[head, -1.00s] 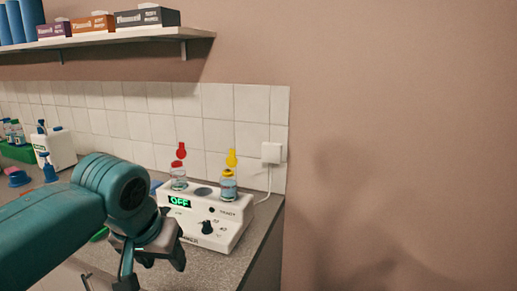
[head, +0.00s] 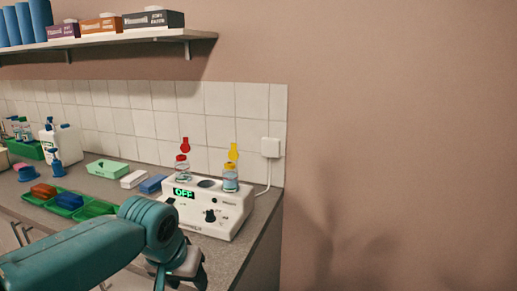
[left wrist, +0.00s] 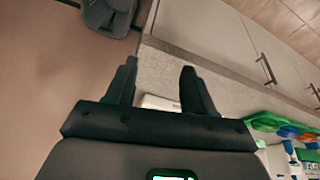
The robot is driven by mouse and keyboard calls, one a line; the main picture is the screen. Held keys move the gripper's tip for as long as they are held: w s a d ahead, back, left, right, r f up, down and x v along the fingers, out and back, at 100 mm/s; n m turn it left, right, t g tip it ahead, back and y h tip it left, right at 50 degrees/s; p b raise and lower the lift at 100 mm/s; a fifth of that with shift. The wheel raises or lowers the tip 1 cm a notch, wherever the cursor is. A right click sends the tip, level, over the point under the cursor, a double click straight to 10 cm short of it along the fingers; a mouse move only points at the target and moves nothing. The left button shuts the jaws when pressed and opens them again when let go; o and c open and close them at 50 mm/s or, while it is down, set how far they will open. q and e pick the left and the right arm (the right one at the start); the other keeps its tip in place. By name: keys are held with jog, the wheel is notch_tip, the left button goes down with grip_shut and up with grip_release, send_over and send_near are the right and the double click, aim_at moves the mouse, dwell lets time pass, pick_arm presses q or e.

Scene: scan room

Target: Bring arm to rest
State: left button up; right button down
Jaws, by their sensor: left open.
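My left gripper (head: 185,270) is low in the head view, in front of the counter's front edge and below the white device. In the left wrist view its two dark fingers (left wrist: 158,88) stand apart with nothing between them. The white device (head: 222,210) on the counter (head: 262,208) has a green display reading OFF and a black knob. A red-capped bottle (head: 182,170) and a yellow-capped bottle (head: 230,180) stand on its top. My right gripper does not show in the head view.
A green tray (head: 98,208) with coloured blocks, a pale green box (head: 107,169), a white box (head: 138,178) and a blue block (head: 152,184) lie left of the device. A white jug (head: 68,140) stands farther left. A shelf (head: 150,36) hangs above.

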pick_arm(q)
jog(key=s+d+f+g+h, duration=0.1)
jog(key=s+f, duration=0.1)
jog(key=f, duration=1)
jog(key=s+d+f+g+h, duration=0.1)
jog(key=s+d+f, duration=0.1)
jog(key=f, duration=0.9)
jog(key=s+f+n+g+h, duration=0.1)
jog(key=s+f+n, duration=0.2)
jog(key=s+f, duration=1.3)
jog(key=s, duration=0.3)
jog(key=shift+a+f, duration=0.25)
jog(key=shift+a, duration=0.05)
jog(key=shift+c, duration=1)
